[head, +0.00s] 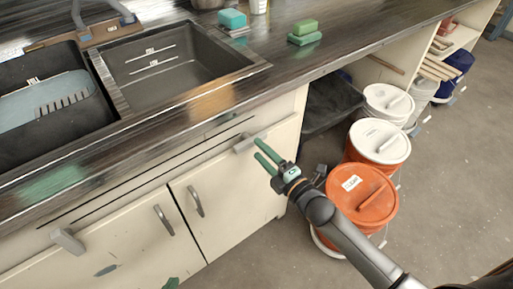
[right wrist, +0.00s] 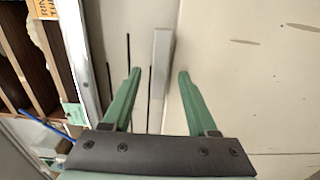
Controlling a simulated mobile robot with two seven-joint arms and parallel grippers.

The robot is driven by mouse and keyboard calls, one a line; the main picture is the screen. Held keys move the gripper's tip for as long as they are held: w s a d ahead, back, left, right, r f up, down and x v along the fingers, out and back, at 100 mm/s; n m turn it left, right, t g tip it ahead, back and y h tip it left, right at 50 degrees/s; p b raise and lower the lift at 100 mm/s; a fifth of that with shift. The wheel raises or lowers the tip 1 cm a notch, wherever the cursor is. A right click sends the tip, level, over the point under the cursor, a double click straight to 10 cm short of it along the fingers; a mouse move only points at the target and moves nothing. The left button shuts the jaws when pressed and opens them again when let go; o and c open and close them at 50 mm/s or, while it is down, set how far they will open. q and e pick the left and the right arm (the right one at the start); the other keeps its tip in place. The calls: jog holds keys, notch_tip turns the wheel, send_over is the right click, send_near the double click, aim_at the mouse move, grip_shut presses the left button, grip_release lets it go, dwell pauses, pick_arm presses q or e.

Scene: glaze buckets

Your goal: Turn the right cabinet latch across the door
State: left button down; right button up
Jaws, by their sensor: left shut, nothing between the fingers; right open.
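The right latch (head: 244,143) is a small grey bar at the top edge of the right cabinet door (head: 232,187). It lies along the seam under the counter. My right gripper (head: 258,149), with green fingers, is open just to the right of the latch. In the right wrist view the latch (right wrist: 161,55) shows as a pale bar beyond and between the open fingertips (right wrist: 159,73). I cannot tell whether they touch it. The left latch (head: 67,241) is a grey bar at the top of the left door (head: 132,240). My left gripper is not in view.
Orange buckets (head: 362,193) and white-lidded buckets (head: 380,141) stand on the floor right of the cabinet, close to my right arm. The countertop (head: 300,72) with a sink (head: 165,75) overhangs the doors. Door handles (head: 195,201) stick out. The floor at far right is clear.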

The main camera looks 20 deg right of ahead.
aim_at(251, 142)
jog(key=shift+x, duration=1.3)
grip_shut()
